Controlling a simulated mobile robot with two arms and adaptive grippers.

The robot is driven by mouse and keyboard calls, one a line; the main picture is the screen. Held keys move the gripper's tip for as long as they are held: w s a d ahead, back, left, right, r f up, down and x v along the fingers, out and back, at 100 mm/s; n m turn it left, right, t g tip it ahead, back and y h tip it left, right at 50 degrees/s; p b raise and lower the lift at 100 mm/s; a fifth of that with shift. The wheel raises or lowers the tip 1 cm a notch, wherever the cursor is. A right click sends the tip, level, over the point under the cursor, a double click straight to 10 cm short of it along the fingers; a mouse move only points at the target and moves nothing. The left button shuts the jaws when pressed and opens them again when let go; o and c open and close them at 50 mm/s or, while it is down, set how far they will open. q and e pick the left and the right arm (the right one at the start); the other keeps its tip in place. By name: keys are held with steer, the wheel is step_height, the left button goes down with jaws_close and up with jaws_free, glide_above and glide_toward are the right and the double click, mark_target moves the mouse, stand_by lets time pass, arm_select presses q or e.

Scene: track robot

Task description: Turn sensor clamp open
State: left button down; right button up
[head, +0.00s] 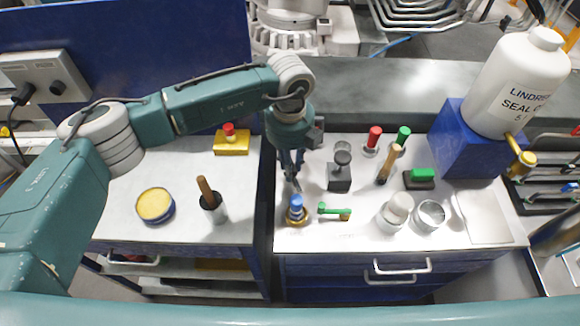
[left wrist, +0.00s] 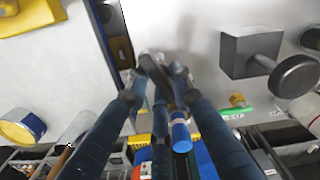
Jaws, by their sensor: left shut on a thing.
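A small fitting with a blue cap (head: 296,203) and a brass-coloured base stands near the front left of the right-hand worktop. I take it to be the sensor clamp. Its blue cap (left wrist: 180,132) also shows in the left wrist view. My left gripper (head: 291,178) points down just behind the cap. In the left wrist view its fingertips (left wrist: 154,74) close around a dark bar-like part that runs toward the blue cap. The exact contact is partly hidden by the fingers. My right gripper is in neither view.
A green-handled valve (head: 334,210) lies just right of the cap. A dark block with a round knob (head: 340,178) stands behind it. Glass jars (head: 395,212) and a blue box (head: 468,140) under a white bottle (head: 518,82) are further right. A gap separates the two worktops.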

arm_select(q)
steer(key=n+b, duration=0.2)
steer(key=n, duration=0.1)
steer(key=n+b, duration=0.1)
steer(key=shift+f+n, duration=0.25)
steer(key=shift+n, duration=0.05)
steer(key=shift+d+n+b, duration=0.1)
steer(key=shift+n+b, duration=0.55)
steer(key=shift+n, duration=0.25)
steer(key=n+b, duration=0.2)
steer(key=n, duration=0.1)
steer(key=shift+d+n, duration=0.15)
steer(key=shift+n, duration=0.15)
steer(key=shift+d+r+n+b, duration=0.1)
steer(key=shift+n+b, duration=0.8)
steer(key=shift+n, duration=0.9)
steer(key=c, duration=1.5)
jaws_free()
steer(key=shift+o, duration=0.7)
steer(key=shift+r, duration=0.15)
